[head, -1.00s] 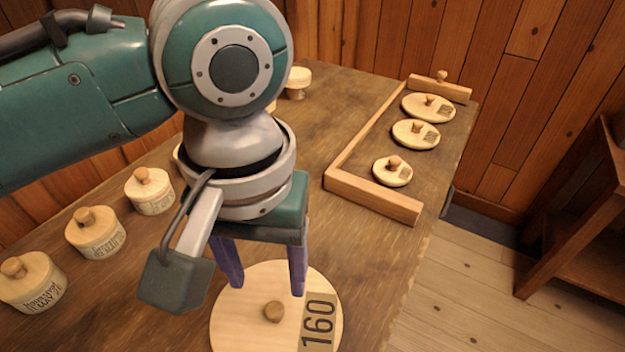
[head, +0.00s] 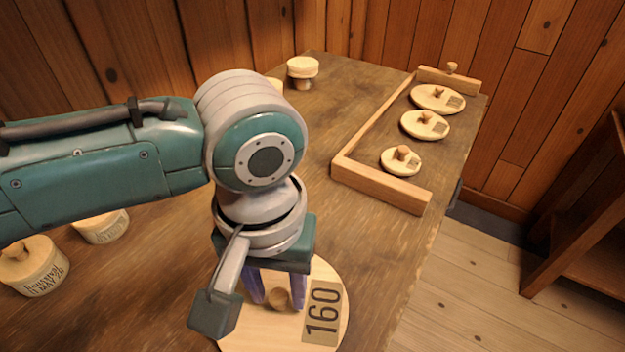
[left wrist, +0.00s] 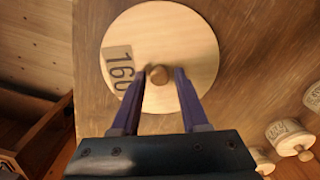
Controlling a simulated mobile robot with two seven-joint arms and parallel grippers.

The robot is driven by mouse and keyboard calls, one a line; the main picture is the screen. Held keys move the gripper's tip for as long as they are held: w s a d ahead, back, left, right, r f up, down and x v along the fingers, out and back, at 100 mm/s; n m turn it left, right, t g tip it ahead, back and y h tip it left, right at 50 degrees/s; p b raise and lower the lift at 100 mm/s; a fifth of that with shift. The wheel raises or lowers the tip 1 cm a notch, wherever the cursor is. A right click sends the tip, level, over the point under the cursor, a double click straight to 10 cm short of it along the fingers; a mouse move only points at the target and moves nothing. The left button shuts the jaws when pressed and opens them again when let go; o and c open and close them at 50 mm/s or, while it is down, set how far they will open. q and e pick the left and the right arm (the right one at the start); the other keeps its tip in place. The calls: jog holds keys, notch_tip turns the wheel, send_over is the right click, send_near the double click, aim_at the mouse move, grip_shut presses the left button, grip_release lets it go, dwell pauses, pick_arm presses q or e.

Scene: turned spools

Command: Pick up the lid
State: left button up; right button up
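The lid (head: 262,328) is a large round pale wooden disc with a small round knob (head: 278,297) at its middle and a "160" label (head: 322,312). It lies flat on the table near the front. My left gripper (head: 279,301) points down over the lid, with its purple fingers apart on either side of the knob. In the left wrist view the knob (left wrist: 158,75) shows between and just beyond the open fingertips (left wrist: 160,77). I cannot tell whether the fingers touch it. My right gripper is not in view.
A wooden frame (head: 382,186) stands at the right of the table (head: 330,110), beside three smaller knobbed lids (head: 401,161). Several lidded pots (head: 36,266) stand at the left and back. The table's right edge drops to the floor.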

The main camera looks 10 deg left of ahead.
pick_arm(q)
grip_shut()
jog(key=shift+r, duration=0.1)
dwell(0.4)
